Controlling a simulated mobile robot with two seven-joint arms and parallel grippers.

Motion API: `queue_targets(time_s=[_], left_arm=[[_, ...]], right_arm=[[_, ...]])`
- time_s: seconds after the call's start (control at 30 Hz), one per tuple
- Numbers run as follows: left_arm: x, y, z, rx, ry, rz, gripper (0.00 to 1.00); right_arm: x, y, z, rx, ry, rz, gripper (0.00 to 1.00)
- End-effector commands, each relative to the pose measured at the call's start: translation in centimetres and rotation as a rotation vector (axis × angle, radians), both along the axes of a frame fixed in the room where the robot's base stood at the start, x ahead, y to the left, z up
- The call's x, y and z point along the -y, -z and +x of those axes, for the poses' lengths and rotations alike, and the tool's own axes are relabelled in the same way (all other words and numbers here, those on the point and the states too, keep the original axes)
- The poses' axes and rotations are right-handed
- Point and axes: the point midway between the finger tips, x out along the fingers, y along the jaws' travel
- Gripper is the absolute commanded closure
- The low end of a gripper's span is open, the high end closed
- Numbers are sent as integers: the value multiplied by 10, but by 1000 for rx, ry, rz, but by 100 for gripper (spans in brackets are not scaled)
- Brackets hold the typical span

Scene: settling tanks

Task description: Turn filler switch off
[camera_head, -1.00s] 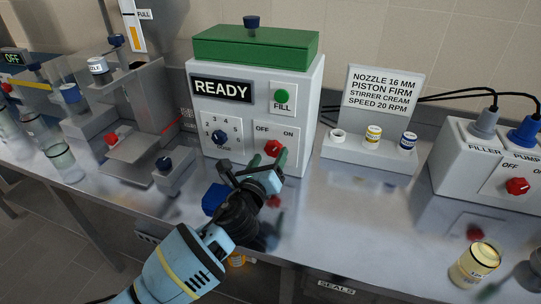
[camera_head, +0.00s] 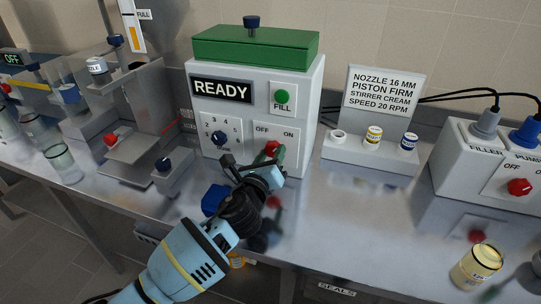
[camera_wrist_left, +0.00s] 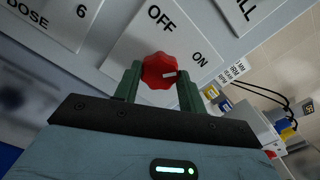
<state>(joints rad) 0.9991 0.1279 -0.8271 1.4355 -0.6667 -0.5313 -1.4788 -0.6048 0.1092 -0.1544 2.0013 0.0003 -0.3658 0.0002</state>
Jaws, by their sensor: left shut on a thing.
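The filler switch is a red knob (camera_head: 272,147) on the white machine's front panel, below the OFF and ON labels. In the left wrist view the red knob (camera_wrist_left: 158,70) has a white mark at its right side, on the side of the ON label. My left gripper (camera_head: 274,156) is at the panel. Its two green fingers (camera_wrist_left: 158,86) stand on either side of the knob and are shut on it. In the head view the fingers and wrist partly cover the knob. My right gripper is in neither view.
The white machine (camera_head: 309,130) has a READY display, a dose dial (camera_head: 219,138) and a green FILL button (camera_head: 282,97). A sign stand (camera_head: 345,155) with small jars is to its right. A control box (camera_head: 455,160) with another red knob (camera_head: 519,187) stands farther right. A yellowish jar (camera_head: 476,266) stands in front.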

Motion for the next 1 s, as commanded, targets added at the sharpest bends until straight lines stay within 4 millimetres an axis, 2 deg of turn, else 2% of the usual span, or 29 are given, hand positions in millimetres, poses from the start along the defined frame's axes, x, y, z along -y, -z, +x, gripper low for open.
queue_targets(time_s=[0.37,1.0], left_arm=[[0,0,0,-42,1,-126,82],[1,0,-1,-223,1,-684,82]], right_arm=[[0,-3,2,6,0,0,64],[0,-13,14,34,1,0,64]])
